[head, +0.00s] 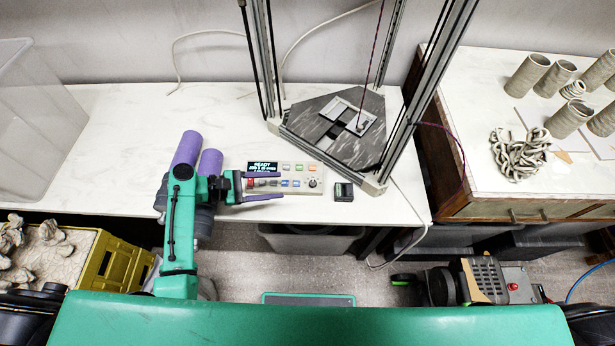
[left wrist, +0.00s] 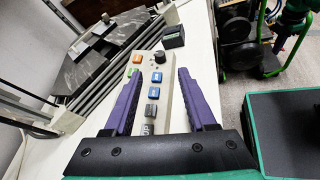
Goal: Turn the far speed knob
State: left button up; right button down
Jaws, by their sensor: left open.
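The control panel (head: 300,190) lies on the white table in front of the delta printer, with a lit display reading READY and several coloured buttons. A round black knob (head: 313,183) sits at its right end; in the left wrist view the knob (left wrist: 159,57) shows at the panel's far end, just beyond the fingertips. My left gripper (head: 281,186) is open, its purple fingers reaching over the panel toward the knob. In the left wrist view the gripper (left wrist: 160,75) has its fingers on either side of the panel's buttons, with nothing between them held. My right gripper is not in view.
A small black box (head: 344,191) stands right of the panel. The delta printer frame (head: 392,110) rises behind it. A clear bin (head: 35,90) is at the left, and a side table (head: 475,105) with clay tubes is at the right. The table left of the printer is clear.

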aim_at(312, 183)
pick_arm(q)
jog(key=x, duration=1)
jog(key=shift+w+f, duration=0.15)
jog(key=shift+w, duration=0.05)
jog(key=shift+d, duration=0.3)
jog(key=shift+f, duration=0.1)
grip_shut()
